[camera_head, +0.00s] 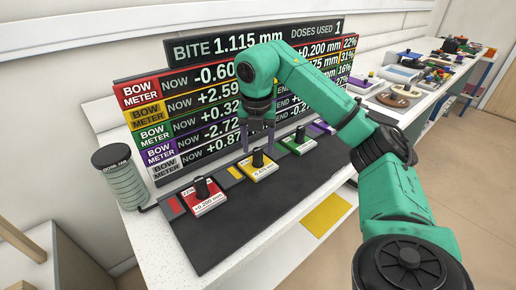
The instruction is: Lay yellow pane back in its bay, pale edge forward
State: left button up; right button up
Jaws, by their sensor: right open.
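The yellow pane (265,174) lies on the dark tray (228,239), between the red pane (206,206) and the green pane (301,146). A black knob (258,158) stands upright on it. Its pale, printed edge faces the front of the tray. My right gripper (258,150) points down over the yellow pane, its open fingers on either side of the knob. I cannot tell whether they touch it. An orange-yellow patch (235,172) shows on the tray just left of the pane. My left gripper is out of view.
A flat yellow square (327,215) lies on the white table in front of the tray. A grey-green dose jar (121,178) stands at left. A bow meter board (150,90) stands behind the panes. Other benches with clutter (400,75) run off to the right.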

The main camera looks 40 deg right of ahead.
aim_at(257, 169)
notch_tip(257, 169, up, 9)
jog(key=s+a+p, duration=0.1)
jog(key=p, duration=0.4)
jog(key=shift+r+p, duration=0.2)
jog(key=shift+p, duration=0.15)
